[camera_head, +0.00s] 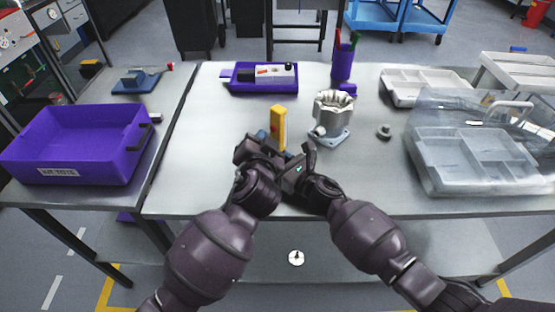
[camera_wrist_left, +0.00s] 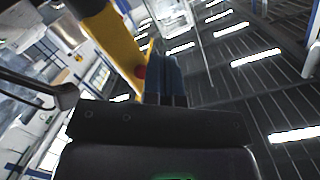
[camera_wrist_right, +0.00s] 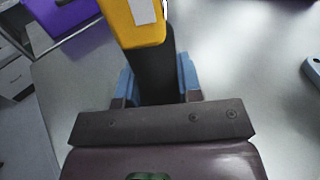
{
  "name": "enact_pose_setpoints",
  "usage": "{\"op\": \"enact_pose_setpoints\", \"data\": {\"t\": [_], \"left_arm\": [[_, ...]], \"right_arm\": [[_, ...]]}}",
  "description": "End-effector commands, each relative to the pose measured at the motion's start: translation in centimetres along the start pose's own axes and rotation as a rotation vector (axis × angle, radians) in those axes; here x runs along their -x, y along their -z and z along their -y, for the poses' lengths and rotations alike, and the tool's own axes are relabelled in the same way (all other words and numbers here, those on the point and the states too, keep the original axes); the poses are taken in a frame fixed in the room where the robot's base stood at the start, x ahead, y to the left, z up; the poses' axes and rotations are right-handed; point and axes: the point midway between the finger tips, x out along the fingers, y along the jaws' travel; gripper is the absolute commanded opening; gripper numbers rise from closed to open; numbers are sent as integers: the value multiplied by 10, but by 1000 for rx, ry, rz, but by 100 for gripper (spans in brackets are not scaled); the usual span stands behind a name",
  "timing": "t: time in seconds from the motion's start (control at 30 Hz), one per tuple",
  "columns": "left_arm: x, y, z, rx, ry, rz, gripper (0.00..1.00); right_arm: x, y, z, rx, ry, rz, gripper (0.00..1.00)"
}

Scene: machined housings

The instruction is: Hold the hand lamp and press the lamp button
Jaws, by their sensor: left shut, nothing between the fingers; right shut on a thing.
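The hand lamp (camera_head: 279,124) is yellow with a black handle (camera_wrist_right: 154,72), and stands roughly upright above the table's front part. My right gripper (camera_wrist_right: 157,80) is shut on the black handle, one blue finger on each side. The lamp's yellow body (camera_wrist_right: 136,20) rises above the fingers. The red lamp button (camera_wrist_left: 141,71) shows on the yellow body in the left wrist view. My left gripper (camera_wrist_left: 168,72) is shut and empty, its blue fingertips right beside the button. I cannot tell whether they touch it. In the head view my left gripper (camera_head: 262,135) is left of the lamp.
A grey metal housing (camera_head: 334,112) stands just right of the lamp. A purple tray (camera_head: 236,88) and a purple pen cup (camera_head: 342,66) are behind. A purple bin (camera_head: 75,172) is at left, a clear lidded case (camera_head: 440,178) at right. The table's left middle is clear.

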Motion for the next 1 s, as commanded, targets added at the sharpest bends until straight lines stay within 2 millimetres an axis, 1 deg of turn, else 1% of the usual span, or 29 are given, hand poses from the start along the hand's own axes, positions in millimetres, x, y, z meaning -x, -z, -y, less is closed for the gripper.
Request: {"op": "enact_pose_setpoints", "data": {"t": [0.57,1.0], "left_arm": [[0,0,0,0,0,0,0],[-6,5,-4,-1,1,-1,0]], "right_arm": [[0,0,0,0,0,0,4],[0,0,0,0,0,0,4]]}}
